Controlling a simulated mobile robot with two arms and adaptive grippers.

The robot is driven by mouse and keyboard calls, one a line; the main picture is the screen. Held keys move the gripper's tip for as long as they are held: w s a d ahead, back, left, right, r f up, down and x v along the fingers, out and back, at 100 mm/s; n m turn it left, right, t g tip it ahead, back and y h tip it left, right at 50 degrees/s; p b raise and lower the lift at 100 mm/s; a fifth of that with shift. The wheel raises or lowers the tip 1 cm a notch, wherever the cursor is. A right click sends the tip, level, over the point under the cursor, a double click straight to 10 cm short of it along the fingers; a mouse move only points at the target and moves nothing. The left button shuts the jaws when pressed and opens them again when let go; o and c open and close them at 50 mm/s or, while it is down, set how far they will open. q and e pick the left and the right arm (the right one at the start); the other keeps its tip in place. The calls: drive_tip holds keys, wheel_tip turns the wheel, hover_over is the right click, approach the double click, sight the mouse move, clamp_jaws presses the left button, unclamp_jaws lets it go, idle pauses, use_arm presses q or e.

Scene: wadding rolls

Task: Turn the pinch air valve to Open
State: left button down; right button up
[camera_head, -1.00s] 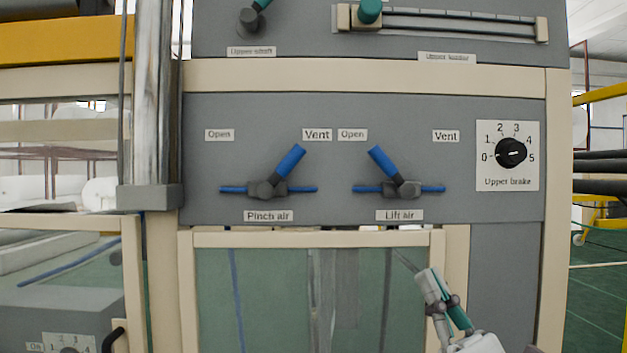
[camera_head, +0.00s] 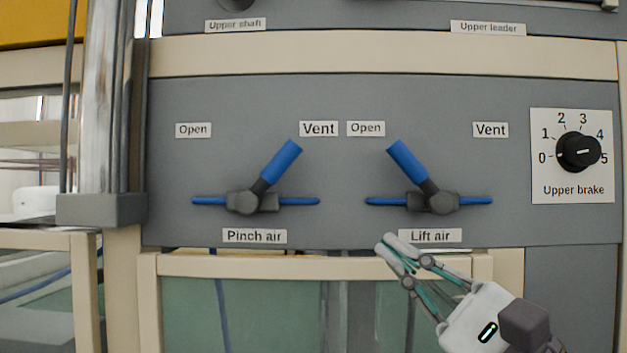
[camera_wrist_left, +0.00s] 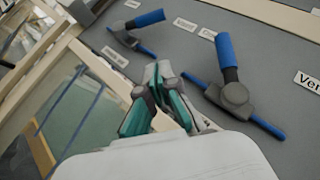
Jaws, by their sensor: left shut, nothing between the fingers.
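The pinch air valve has a blue handle (camera_head: 276,166) on a dark hub, between thin blue pipes on the grey panel. The handle leans up and right, toward the Vent label (camera_head: 319,129); its Open label (camera_head: 193,130) is at upper left. The Pinch air label (camera_head: 254,236) is below. In the left wrist view the pinch air handle (camera_wrist_left: 147,19) is at upper left. My left gripper (camera_head: 387,244) is shut and empty, below and right of the pinch valve, by the Lift air label. Its fingers (camera_wrist_left: 158,73) also show in the wrist view. My right gripper is not in view.
The lift air valve (camera_head: 408,163) stands to the right, its handle leaning up and left toward its own Open label (camera_head: 366,128). An Upper brake knob (camera_head: 578,152) is further right. A metal column (camera_head: 108,100) borders the panel's left side. A beige frame (camera_head: 270,266) runs below.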

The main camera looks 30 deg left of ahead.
use_arm(q)
drive_tip(key=p, duration=0.5)
approach(317, 183)
drive_tip(key=a+r, duration=0.3)
drive_tip(key=a, duration=0.1)
drive_tip(key=shift+s+r, duration=0.15)
drive_tip(key=shift+s, duration=0.1)
drive_tip(key=shift+s+a+r+p, duration=0.35)
drive_tip(key=shift+a+r+p, duration=0.1)
drive_tip(key=shift+a+r, duration=0.1)
drive_tip(key=shift+s+a+r+p, duration=0.3)
drive_tip(key=shift+a+r+p, duration=0.15)
drive_tip(key=shift+a, duration=0.15)
drive_tip(key=shift+s+a+r, duration=0.2)
drive_tip(key=shift+s, duration=0.2)
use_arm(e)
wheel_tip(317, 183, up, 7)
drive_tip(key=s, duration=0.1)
use_arm(q)
drive_tip(key=shift+w, duration=0.1)
drive_tip(key=shift+a, duration=0.1)
